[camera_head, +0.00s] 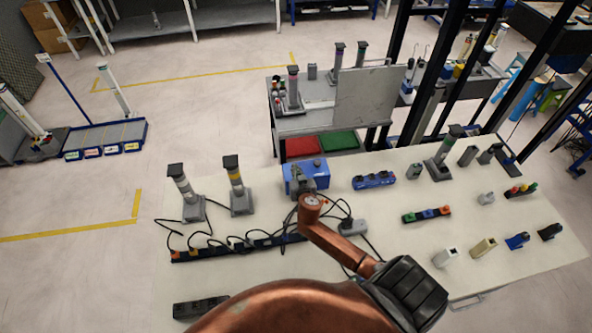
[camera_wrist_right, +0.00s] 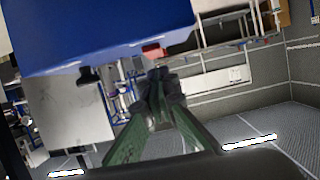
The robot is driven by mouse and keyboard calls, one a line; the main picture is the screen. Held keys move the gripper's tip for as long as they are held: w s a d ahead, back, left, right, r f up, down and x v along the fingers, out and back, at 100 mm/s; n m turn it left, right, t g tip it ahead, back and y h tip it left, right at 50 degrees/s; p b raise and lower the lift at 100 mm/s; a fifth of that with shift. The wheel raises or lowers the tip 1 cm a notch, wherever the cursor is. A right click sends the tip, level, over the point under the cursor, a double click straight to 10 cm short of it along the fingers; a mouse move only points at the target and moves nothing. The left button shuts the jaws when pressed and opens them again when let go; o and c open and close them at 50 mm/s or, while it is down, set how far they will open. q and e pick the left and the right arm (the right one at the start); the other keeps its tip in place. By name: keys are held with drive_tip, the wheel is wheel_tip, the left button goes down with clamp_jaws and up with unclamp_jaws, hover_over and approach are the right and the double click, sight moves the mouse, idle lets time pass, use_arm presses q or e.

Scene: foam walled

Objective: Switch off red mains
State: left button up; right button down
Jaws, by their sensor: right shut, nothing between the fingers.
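A blue box (camera_head: 316,166) stands on the pale worktable (camera_head: 375,225), behind my right gripper. In the right wrist view the blue box (camera_wrist_right: 100,35) fills the top, and a small red switch (camera_wrist_right: 153,51) shows at its edge. My right gripper (camera_head: 299,175) is shut and empty, right in front of the box. In the wrist view its fingertips (camera_wrist_right: 157,82) are together just below the red switch; I cannot tell whether they touch it. In the head view the gripper hides the red switch. My left gripper is not in view.
Two grey posts (camera_head: 186,190) (camera_head: 236,185) stand left of the box. A long black power strip (camera_head: 235,245) with cables lies in front. A grey cable block (camera_head: 352,228) and a blue block (camera_head: 374,181) lie to the right. Several small fixtures fill the table's right side.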

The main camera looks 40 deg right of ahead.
drive_tip(key=shift+r+p, duration=0.4)
drive_tip(key=shift+r, duration=0.1)
drive_tip(key=r+p, duration=0.1)
drive_tip(key=r, duration=0.1)
drive_tip(key=s+r+p, duration=0.1)
drive_tip(key=shift+a+r+p, duration=0.2)
drive_tip(key=shift+a+p, duration=0.1)
drive_tip(key=shift+p, duration=0.05)
drive_tip(key=s+a+b, duration=0.2)
drive_tip(key=s+a, duration=0.2)
drive_tip(key=s, duration=0.4)
drive_tip(key=shift+s+r, duration=0.2)
drive_tip(key=shift+s, duration=0.05)
